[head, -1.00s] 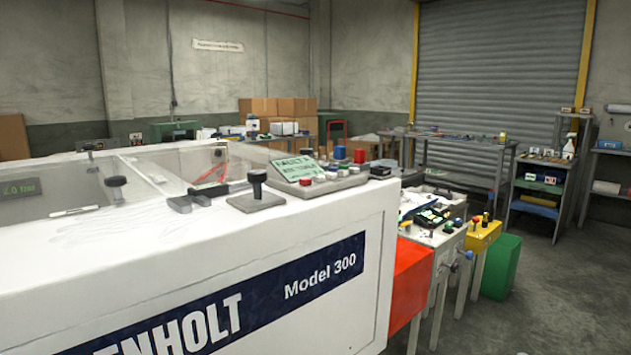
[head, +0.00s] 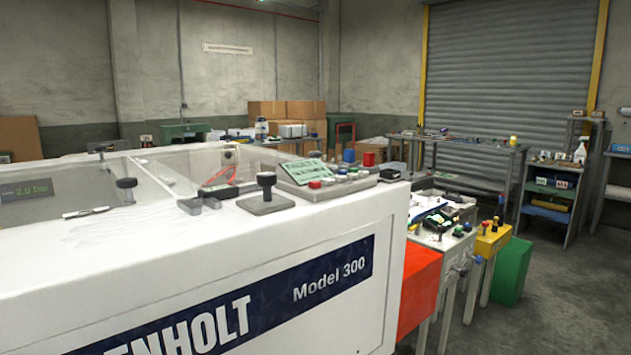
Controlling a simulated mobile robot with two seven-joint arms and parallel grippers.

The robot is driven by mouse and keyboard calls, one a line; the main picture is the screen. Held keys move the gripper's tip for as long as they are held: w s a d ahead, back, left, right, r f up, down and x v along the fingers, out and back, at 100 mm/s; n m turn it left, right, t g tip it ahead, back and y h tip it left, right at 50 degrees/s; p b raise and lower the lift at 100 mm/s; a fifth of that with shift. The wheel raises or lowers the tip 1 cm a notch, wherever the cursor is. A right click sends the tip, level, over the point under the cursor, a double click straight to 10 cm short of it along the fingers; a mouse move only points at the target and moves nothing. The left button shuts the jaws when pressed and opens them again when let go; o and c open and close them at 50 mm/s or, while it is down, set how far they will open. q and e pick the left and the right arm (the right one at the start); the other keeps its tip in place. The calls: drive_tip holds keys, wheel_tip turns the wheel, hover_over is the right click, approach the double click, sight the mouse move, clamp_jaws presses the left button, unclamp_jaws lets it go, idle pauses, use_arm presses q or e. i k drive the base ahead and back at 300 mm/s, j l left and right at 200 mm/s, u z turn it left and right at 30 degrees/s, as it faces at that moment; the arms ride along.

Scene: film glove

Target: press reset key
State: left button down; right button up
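A grey control panel (head: 345,189) sits on top of the white machine (head: 200,265), near its right end. It carries a tilted green display (head: 301,171) and a row of small coloured buttons. A red button (head: 315,184) is at the left of the row, with blue and white ones beside it. I cannot read which key is the reset key. The display's text is too small to read surely. Neither of my grippers shows in the head view.
A black-knobbed lever (head: 266,192) stands left of the panel. Clear covers close in the machine's left part. A red box (head: 419,285), a yellow box (head: 493,240) and a green bin (head: 513,268) stand right of the machine. Grey floor (head: 570,310) is free at the far right.

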sight(314, 184)
drive_tip(key=i+l, duration=0.15)
drive_tip(key=l, duration=0.25)
drive_tip(key=i+l+u, duration=0.15)
drive_tip(key=l, duration=0.3)
drive_tip(key=i+l, duration=0.1)
drive_tip(key=l, duration=0.3)
drive_tip(key=i+l+u, duration=0.1)
drive_tip(key=l, duration=0.35)
drive_tip(key=i+l+u, duration=0.1)
drive_tip(key=l, duration=0.35)
